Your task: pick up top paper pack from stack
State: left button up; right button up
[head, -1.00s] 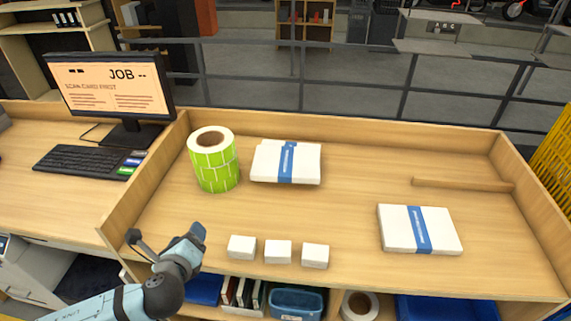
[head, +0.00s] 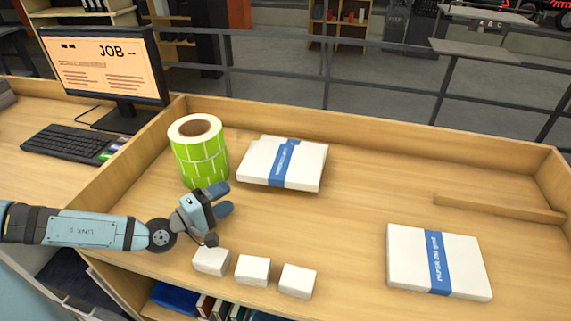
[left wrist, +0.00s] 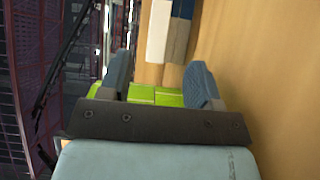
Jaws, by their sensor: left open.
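A stack of white paper packs (head: 255,165) with a blue band lies at the back left of the wooden work surface. Its top pack is slightly askew over white edges below; I cannot tell how many packs it holds. A single banded paper pack (head: 408,258) lies apart at the right. My left gripper (head: 228,198) is open and empty, in front of the stack and the green roll. In the left wrist view, part of a white pack (left wrist: 158,30) shows beyond the two fingers (left wrist: 160,82). My right gripper is not in view.
A green label roll (head: 200,158) stands just left of the stack. Three small white boxes (head: 252,271) line the front edge. A wooden strip (head: 500,208) lies at the right. Raised walls border the surface. The middle is clear. A monitor (head: 105,65) and keyboard (head: 72,146) stand left.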

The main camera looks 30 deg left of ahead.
aim_at(255, 180)
pick_arm(q)
jog(key=x, duration=0.4)
jog(key=shift+w, duration=0.25)
jog(key=shift+w+d+p, duration=0.25)
jog(key=shift+w+p, duration=0.05)
jog(key=shift+w, duration=0.15)
jog(key=p+x, duration=0.1)
jog(key=x, duration=0.4)
jog(key=shift+s, duration=0.1)
jog(key=shift+c, duration=0.6)
grip_shut()
